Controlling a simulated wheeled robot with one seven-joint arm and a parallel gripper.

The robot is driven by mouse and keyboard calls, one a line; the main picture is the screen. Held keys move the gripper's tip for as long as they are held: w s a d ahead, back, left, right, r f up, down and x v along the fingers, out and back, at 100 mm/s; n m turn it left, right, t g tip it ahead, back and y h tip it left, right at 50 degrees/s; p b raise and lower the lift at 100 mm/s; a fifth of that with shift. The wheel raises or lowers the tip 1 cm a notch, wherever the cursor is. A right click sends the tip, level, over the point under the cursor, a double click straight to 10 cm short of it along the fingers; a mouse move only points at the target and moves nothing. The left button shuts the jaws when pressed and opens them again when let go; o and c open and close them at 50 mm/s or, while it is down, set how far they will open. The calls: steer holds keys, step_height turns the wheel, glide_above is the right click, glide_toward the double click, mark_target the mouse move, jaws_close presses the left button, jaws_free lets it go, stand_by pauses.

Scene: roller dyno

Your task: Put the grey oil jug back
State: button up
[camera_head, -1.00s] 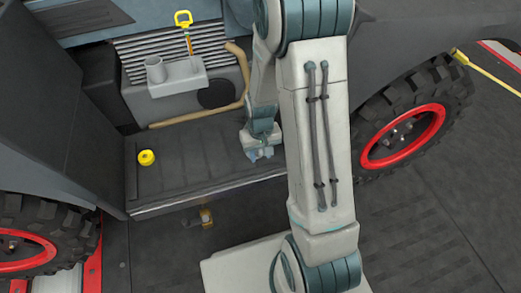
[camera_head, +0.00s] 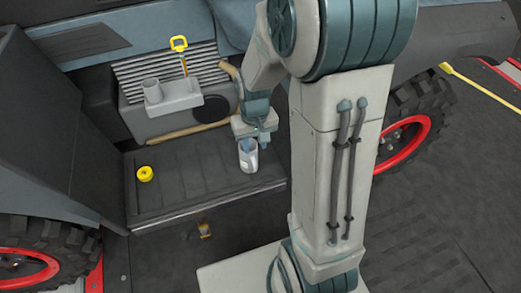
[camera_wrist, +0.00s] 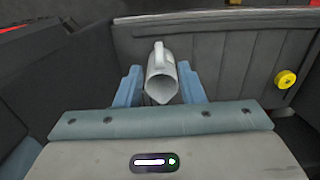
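The grey oil jug (camera_head: 248,157) shows below my gripper (camera_head: 255,139) in the head view, over the right part of the dark deck. It looks roughly upright. In the wrist view, the jug (camera_wrist: 162,76) is between the two blue fingers of my gripper (camera_wrist: 162,88). Its open mouth faces the camera and its handle is at the top. The fingers appear to be shut on its sides. I cannot tell whether its base touches the deck.
The dark deck (camera_head: 180,200) has a yellow cap (camera_head: 145,173) at its left. Behind are a grey filler box (camera_head: 172,98), a yellow-handled dipstick (camera_head: 180,44) and a tan hose (camera_head: 190,131). Dark side panels and red-rimmed wheels flank the deck. Its middle is clear.

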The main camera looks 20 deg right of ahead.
steer(key=s+a+r+t, duration=0.1)
steer(key=s+r, duration=0.8)
steer(key=s, duration=0.3)
steer(key=shift+s+a, duration=0.25)
steer(key=shift+a, duration=0.05)
steer(key=shift+r, duration=0.55)
